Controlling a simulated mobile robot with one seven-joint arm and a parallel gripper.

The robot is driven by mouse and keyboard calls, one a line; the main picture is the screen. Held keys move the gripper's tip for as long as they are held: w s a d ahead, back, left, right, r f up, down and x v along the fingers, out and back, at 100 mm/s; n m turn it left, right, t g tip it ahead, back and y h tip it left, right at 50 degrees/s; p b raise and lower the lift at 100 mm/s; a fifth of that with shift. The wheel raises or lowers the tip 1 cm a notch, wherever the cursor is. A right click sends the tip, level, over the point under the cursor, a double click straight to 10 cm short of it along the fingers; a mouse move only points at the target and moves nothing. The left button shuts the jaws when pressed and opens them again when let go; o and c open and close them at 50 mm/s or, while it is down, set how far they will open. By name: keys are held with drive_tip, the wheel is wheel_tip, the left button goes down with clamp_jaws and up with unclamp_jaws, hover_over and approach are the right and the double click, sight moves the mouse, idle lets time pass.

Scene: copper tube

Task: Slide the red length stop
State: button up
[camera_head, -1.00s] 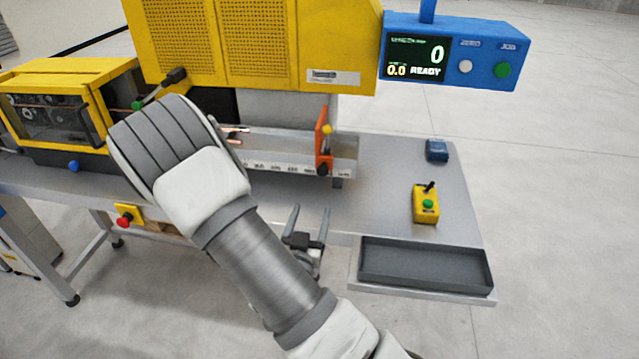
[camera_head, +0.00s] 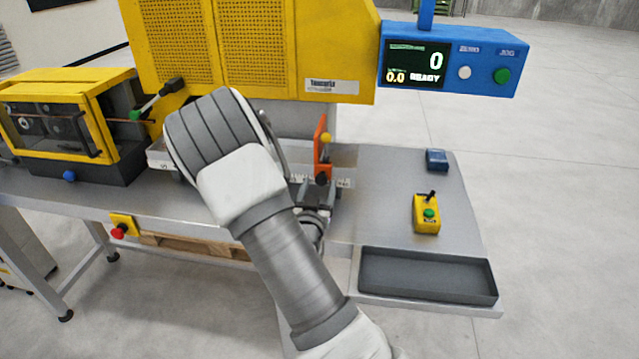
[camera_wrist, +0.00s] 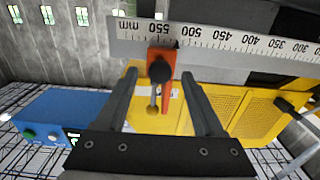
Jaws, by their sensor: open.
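The red length stop (camera_head: 321,152) is an orange-red plate with a yellow knob and a dark knob below it, standing on the scaled rail (camera_head: 345,183) in the head view. In the wrist view the stop (camera_wrist: 163,75) hangs from the millimetre scale (camera_wrist: 230,38), near the 550 mark. My gripper (camera_wrist: 160,85) is open, with one finger on each side of the stop in that picture. I cannot tell whether the fingers touch it. In the head view my gripper (camera_head: 312,195) is just in front of the stop, partly hidden by my arm.
A yellow machine (camera_head: 330,50) stands behind the rail, with a blue display panel (camera_head: 450,60) reading READY. A yellow control box (camera_head: 426,213), a small blue block (camera_head: 437,160) and a dark tray (camera_head: 428,274) lie to the right. The bench top between them is clear.

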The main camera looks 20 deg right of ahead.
drive_tip(key=shift+w+d, duration=0.25)
drive_tip(key=shift+w, duration=0.15)
drive_tip(key=shift+c, duration=0.2)
clamp_jaws()
idle(1.1)
